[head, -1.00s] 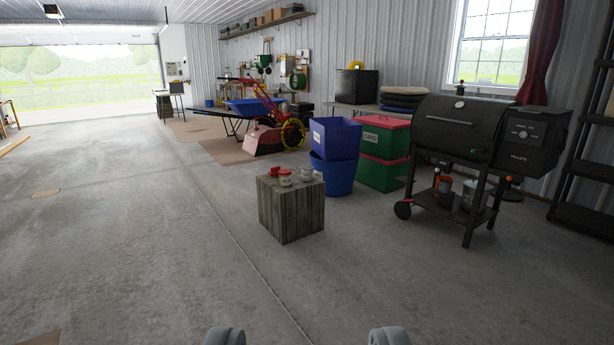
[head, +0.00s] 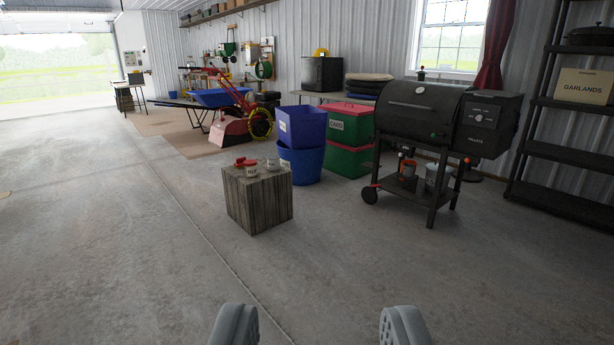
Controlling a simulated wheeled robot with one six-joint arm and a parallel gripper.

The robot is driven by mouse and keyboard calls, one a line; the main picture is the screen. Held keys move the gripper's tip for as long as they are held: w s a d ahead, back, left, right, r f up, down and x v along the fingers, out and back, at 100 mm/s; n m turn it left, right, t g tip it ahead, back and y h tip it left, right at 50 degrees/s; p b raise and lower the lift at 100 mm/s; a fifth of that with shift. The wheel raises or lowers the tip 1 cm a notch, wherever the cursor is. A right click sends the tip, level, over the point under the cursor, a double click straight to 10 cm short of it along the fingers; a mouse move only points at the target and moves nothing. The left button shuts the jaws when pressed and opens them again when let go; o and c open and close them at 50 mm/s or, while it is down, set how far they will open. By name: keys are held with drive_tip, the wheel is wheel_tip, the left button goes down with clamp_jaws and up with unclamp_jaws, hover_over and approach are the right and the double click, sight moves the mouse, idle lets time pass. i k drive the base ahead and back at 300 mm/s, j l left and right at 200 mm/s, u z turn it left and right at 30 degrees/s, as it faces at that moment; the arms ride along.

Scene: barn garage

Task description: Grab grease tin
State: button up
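Several small tins and lids stand on top of a grey wooden block (head: 258,205) on the concrete floor. A pale tin with a dark label (head: 251,171) stands at the front, close to a red-lidded item (head: 241,162) on the left. A greyish tin (head: 272,163) stands at the right. The labels are too small to read, so I cannot tell which is the grease tin. My gripper (head: 320,330) is open and empty at the bottom of the view, well short of the block.
Blue bins (head: 302,130) and red-and-green boxes (head: 349,135) stand behind the block. A black pellet grill (head: 420,110) is at its right, and dark shelving (head: 570,150) at the far right. A red tiller (head: 232,128) stands behind left. The floor in front is clear.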

sight(274, 161)
drive_tip(key=i, duration=3.85)
drive_tip(key=i+u, duration=0.15)
drive_tip(key=i, duration=0.5)
drive_tip(key=i+l+u, duration=0.1)
drive_tip(key=i, duration=0.5)
drive_tip(key=l, duration=0.1)
